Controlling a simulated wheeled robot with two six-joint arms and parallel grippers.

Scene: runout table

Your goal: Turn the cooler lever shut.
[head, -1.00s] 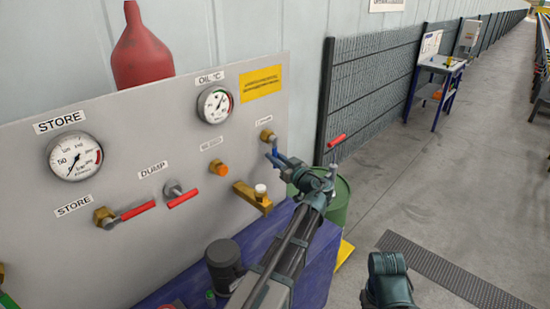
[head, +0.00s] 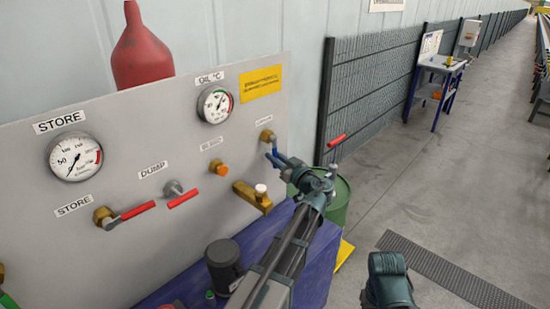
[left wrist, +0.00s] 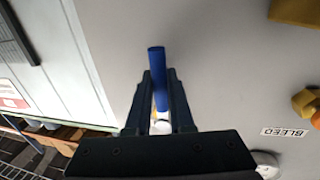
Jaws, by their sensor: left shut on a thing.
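The cooler lever (head: 275,152) is blue and sits at the right end of the grey panel, at a brass valve fitting (head: 267,136) under a small label. In the head view it points downward from the fitting. My left gripper (head: 278,160) is shut on the lever. In the left wrist view the blue lever (left wrist: 157,62) stands between the two dark fingers (left wrist: 158,88), its end sticking out past the tips. The gripper hides part of the lever.
The panel (head: 130,235) also bears two red levers (head: 137,210) (head: 183,199), an orange knob (head: 221,169), a brass block (head: 252,197) and two gauges (head: 75,157) (head: 215,104). A green drum (head: 338,205) stands right of the panel. Open floor (head: 440,190) lies farther right.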

